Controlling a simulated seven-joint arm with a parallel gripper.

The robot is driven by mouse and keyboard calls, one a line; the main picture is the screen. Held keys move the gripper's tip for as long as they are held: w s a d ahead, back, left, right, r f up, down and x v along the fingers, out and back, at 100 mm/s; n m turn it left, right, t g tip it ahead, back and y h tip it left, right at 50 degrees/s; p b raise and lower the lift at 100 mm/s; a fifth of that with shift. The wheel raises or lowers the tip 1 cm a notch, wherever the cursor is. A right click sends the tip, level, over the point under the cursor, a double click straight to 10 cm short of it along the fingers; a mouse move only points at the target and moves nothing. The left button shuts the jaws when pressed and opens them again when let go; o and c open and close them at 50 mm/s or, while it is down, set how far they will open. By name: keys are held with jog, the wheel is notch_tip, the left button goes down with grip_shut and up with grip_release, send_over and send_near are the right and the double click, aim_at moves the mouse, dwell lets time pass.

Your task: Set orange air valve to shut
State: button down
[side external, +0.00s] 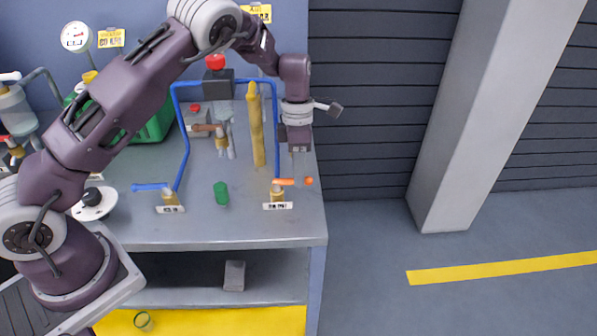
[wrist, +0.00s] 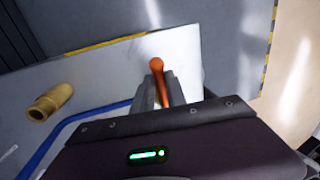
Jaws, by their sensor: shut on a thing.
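The orange air valve has an orange lever (side external: 284,181) with a rounded end, above a brass body (side external: 277,195) and a white label at the bench's front right. In the side view the lever lies crosswise, reaching right from the body. My gripper (side external: 300,177) comes down from above onto the lever's right part, and the rounded end shows just right of the fingers. In the wrist view the lever (wrist: 158,66) sits between the fingers of my gripper (wrist: 158,90), which are shut on it.
A blue pipe (side external: 187,150) frames the bench's middle. A brass-yellow upright piece (side external: 256,125) stands left of my gripper. A blue-levered valve (side external: 150,186) and green cap (side external: 221,193) lie left. The bench's right edge is close by; its front strip is clear.

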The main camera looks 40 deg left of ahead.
jog(key=c, duration=1.3)
grip_release()
jog(key=shift+c, duration=0.2)
notch_tip(320, 180, up, 7)
jog(key=w+a, duration=0.1)
jog(key=shift+r, duration=0.1)
notch_tip(320, 180, up, 7)
jog(key=m+t, duration=0.1)
jog(key=m, duration=0.3)
send_over(289, 180)
jog(key=s+r+m+t, duration=0.2)
jog(key=s+r+m, duration=0.5)
jog(key=s+r, duration=0.3)
jog(key=s+m+t+y, duration=0.1)
jog(key=s+m+t, duration=0.3)
jog(key=s+m, duration=1.2)
jog(key=s, duration=0.3)
jog(key=shift+d+f+y, duration=0.2)
jog(key=shift+f+y, duration=0.05)
jog(key=shift+y, duration=0.05)
